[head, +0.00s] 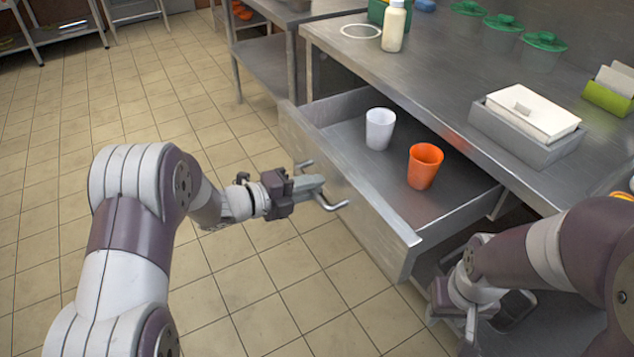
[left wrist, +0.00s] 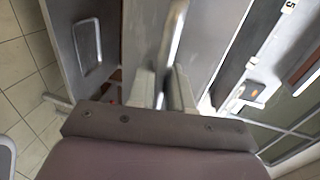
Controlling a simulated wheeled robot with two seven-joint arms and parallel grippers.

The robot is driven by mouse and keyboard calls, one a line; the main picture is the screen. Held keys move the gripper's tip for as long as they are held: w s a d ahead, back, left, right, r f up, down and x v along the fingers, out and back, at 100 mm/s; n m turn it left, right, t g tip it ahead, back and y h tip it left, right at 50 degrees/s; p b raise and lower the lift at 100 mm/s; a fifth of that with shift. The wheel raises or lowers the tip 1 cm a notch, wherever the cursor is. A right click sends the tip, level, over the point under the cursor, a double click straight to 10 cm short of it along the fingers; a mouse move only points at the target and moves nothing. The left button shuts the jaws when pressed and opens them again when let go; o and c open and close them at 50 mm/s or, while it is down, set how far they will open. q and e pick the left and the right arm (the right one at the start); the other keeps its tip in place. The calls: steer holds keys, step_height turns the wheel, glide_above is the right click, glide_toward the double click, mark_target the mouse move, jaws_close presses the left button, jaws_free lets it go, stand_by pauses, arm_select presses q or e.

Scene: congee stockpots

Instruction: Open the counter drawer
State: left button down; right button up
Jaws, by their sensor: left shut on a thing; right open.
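The metal counter drawer (head: 345,185) stands pulled out from under the steel counter (head: 440,85). A white cup (head: 380,128) and an orange cup (head: 424,165) stand upright inside it. My left gripper (head: 314,186) is at the drawer front, shut on the bar handle (head: 334,205). In the left wrist view the handle (left wrist: 177,38) runs between the fingers of the left gripper (left wrist: 162,90). My right gripper (head: 468,318) is low at the right, below the drawer's near corner, open; its fingertips are partly hard to make out.
On the counter are a cream bottle (head: 394,26), a white ring (head: 360,31), several green-lidded containers (head: 545,42), a grey box with white sheets (head: 524,120) and a green holder (head: 607,98). Tiled floor (head: 150,95) is free at the left. Another handle (left wrist: 88,48) shows in the wrist view.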

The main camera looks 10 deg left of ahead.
arm_select(q)
steer(key=c, duration=1.2)
jaws_free()
steer(key=shift+a, duration=0.1)
steer(key=p+v, duration=0.3)
steer(key=v, duration=0.9)
steer(key=shift+s+a, duration=0.2)
